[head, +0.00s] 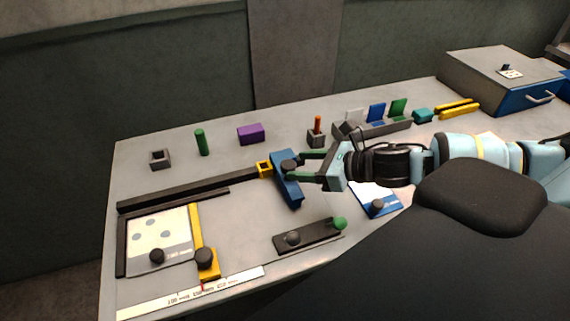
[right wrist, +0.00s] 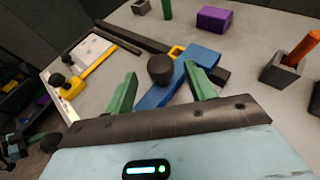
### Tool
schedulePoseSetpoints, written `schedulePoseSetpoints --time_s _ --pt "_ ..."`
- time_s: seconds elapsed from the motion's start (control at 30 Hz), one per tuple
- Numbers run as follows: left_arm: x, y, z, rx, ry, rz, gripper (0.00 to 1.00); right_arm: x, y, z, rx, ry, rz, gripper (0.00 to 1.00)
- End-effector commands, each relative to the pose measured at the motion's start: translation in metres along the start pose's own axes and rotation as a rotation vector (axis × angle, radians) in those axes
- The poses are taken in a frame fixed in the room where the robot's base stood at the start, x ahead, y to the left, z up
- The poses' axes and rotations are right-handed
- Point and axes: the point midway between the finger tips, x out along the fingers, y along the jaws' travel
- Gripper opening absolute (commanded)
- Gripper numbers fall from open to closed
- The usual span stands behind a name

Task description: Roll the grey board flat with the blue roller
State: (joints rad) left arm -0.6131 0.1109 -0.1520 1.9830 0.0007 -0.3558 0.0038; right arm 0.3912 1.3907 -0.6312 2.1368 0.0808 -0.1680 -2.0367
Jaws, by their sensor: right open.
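The blue block (head: 289,188) with a black round knob lies on the table near the middle, and it also shows in the right wrist view (right wrist: 158,97). It looks like the blue roller, but I cannot see a roller drum. My right gripper (head: 298,168) is open, with its green fingers on either side of the knob; in the right wrist view the gripper (right wrist: 160,70) has visible gaps beside the knob. I cannot tell surely which thing is the grey board. A dark grey flat bar (head: 318,235) with a knob and a green ball lies nearer the front.
A long dark rail (head: 190,188) with a yellow end piece runs left of the block. A framed white plate (head: 177,222) with a yellow bar (head: 197,228) is at left. A purple block (head: 250,134), green cylinder (head: 201,143) and small grey holder (head: 316,139) stand behind.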

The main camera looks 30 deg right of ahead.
Motion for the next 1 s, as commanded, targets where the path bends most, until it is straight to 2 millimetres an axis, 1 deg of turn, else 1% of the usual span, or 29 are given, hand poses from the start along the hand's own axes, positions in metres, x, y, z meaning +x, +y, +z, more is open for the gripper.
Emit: schedulePoseSetpoints --time_s 0.27,0.53,0.7,0.97,1.0 --pt "0.003 0.001 0.013 -0.003 -0.023 0.003 0.00 0.018 0.001 0.001 -0.002 -0.002 0.002 0.55" --pt "0.003 0.001 0.012 -0.002 -0.021 0.003 0.00 0.038 0.000 0.002 -0.001 -0.004 0.000 0.55" --pt "0.003 0.001 0.012 0.000 -0.021 0.003 0.00 0.043 0.000 0.002 -0.003 -0.001 0.001 0.55" --pt "0.003 0.000 0.012 0.002 -0.021 0.003 0.00 0.043 0.001 0.002 -0.003 -0.001 0.002 0.55" --pt "0.003 0.000 0.012 0.002 -0.021 0.003 0.00 0.043 0.001 0.002 -0.003 -0.001 0.002 0.54"
